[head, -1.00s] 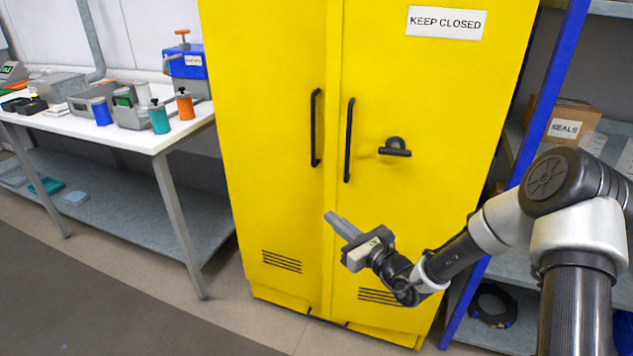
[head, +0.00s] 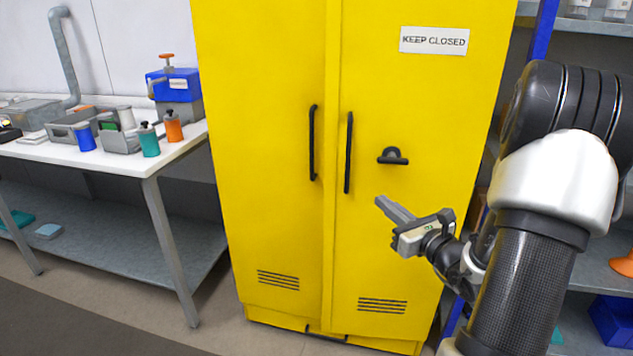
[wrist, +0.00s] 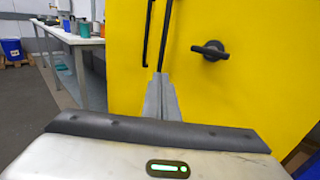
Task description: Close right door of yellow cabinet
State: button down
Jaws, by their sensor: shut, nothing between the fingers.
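The yellow cabinet (head: 265,215) stands upright with two doors and a dark vertical handle on each side of the middle seam. Its right door (head: 430,110) carries a "KEEP CLOSED" sign and a black turn latch (head: 393,156). The right door looks flush or nearly flush with the left; I cannot tell whether a small gap is left. My gripper (head: 380,201) is shut and empty, in front of the right door, below the latch and to the right of the right handle (head: 349,152). In the wrist view its fingertips (wrist: 160,78) point at the door, below the latch (wrist: 210,50).
A white workbench (head: 140,166) with bottles and boxes stands on the left. A blue-framed shelf rack (head: 545,30) stands right of the cabinet, partly behind my arm. The floor in front of the cabinet's left side looks clear.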

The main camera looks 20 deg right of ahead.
jog(key=w+a+b, duration=0.1)
jog(key=w+b, duration=0.1)
jog(key=w, duration=1.1)
jog(key=shift+w+a, duration=0.3)
jog(key=shift+w, duration=0.05)
jog(key=shift+d+r, duration=0.1)
